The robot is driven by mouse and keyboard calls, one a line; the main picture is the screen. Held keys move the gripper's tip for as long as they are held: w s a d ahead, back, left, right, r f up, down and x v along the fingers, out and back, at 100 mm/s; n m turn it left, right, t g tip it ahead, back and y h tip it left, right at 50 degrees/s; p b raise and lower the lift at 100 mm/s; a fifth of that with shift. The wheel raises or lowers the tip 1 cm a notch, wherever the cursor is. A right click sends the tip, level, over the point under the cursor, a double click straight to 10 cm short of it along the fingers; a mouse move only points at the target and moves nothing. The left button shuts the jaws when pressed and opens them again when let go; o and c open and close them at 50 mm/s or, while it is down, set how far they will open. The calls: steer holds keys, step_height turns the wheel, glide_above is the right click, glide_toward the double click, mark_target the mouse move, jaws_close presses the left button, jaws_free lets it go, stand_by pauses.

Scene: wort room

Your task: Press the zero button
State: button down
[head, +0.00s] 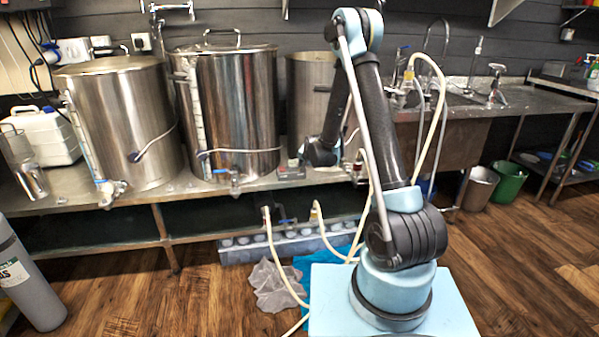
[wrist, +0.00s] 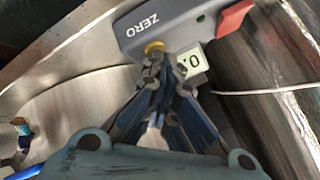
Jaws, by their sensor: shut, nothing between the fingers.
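The zero button is a small yellow knob (wrist: 154,46) beside the printed word ZERO on a grey control box (wrist: 185,28). In the wrist view my gripper (wrist: 168,75) is shut and empty. Its fingertips overlap the lower edge of the yellow button; I cannot tell whether they touch it. A small display (wrist: 194,62) showing a 0 is partly hidden behind the fingers.
Large steel kettles (head: 235,110) stand on the bench (head: 190,192) behind and left of the box. Hoses (head: 272,250) hang in front of the bench. A thin pale cable (wrist: 265,90) runs near the box. A sink area is at right.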

steer(key=shift+r, duration=0.9)
steer(key=shift+r, duration=2.5)
